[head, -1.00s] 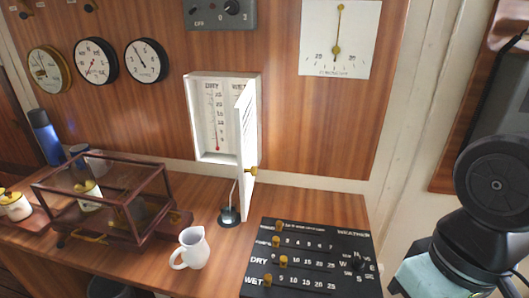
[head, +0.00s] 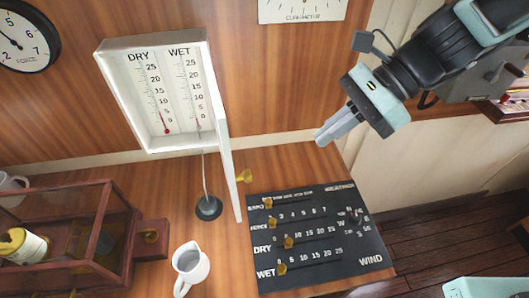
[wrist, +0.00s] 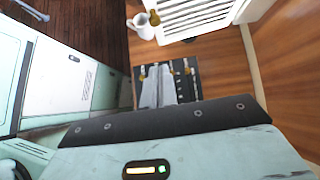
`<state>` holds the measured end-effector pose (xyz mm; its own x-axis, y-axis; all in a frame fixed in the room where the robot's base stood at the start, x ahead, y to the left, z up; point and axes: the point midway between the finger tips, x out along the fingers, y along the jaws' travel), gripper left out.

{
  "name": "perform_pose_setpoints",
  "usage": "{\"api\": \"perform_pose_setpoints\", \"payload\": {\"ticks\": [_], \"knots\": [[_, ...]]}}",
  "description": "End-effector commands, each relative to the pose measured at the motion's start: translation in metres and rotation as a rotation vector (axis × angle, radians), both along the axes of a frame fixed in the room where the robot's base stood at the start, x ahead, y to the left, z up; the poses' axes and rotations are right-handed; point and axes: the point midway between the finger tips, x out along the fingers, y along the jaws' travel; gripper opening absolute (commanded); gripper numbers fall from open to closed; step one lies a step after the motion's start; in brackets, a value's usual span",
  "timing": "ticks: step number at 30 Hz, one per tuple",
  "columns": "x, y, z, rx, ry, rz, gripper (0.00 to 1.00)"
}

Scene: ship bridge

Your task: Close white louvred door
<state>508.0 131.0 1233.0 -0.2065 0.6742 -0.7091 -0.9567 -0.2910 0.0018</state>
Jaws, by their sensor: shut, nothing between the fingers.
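The white louvred door (head: 227,150) is open, seen nearly edge-on in the head view. It is hinged on the right side of a white wall box (head: 122,98) marked DRY and WET with two thermometer scales. A brass knob (head: 243,176) sticks out from the door's right face. In the wrist view the door's slats (wrist: 195,14) show at the top, with the knob (wrist: 155,18) at their left. My gripper (head: 322,138) is shut and empty, to the right of the door and apart from it. Its fingers (wrist: 158,90) also show in the wrist view.
A black slider panel (head: 315,235) lies on the wooden counter below my gripper. A white jug (head: 190,265), a dark round base with a thin rod (head: 208,207) and a glass-sided case (head: 75,225) stand left of it. The space between gripper and door looks clear.

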Motion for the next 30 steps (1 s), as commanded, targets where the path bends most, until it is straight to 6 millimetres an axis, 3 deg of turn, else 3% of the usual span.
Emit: {"api": "perform_pose_setpoints", "payload": {"ticks": [13, 21, 30], "knots": [[-0.021, 0.059, -0.063, -0.002, 0.004, 0.008, 0.0], [-0.03, 0.092, -0.062, -0.002, -0.001, 0.008, 0.0], [-0.031, 0.098, -0.064, -0.002, -0.002, 0.006, 0.0]]}}
